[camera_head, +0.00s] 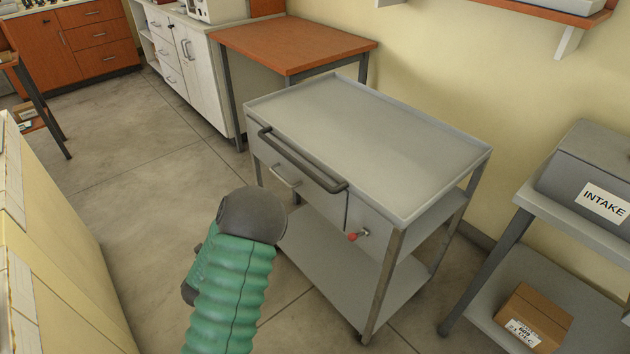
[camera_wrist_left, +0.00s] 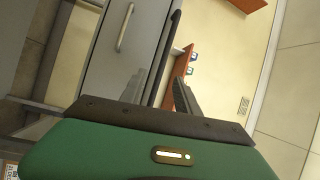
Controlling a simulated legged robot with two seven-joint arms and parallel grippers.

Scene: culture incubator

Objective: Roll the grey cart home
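The grey cart (camera_head: 370,140) stands in the middle of the head view, with a flat bare top, a lower shelf and a dark push bar (camera_head: 300,160) along its near side. Below the bar are a pale drawer handle (camera_head: 285,176) and a red knob (camera_head: 352,237). In the left wrist view my left gripper (camera_wrist_left: 160,88) has its two fingers apart. The dark bar (camera_wrist_left: 170,50) runs up the picture between or just beyond them; I cannot tell whether they touch it. The head view does not show this gripper's fingers. My right gripper is in neither view.
An orange-topped table (camera_head: 295,42) stands behind the cart against the wall. At right is a grey shelf unit with an INTAKE box (camera_head: 590,180) and a carton (camera_head: 533,318). A cream unit (camera_head: 60,260) stands at left. Bare floor (camera_head: 140,150) lies between.

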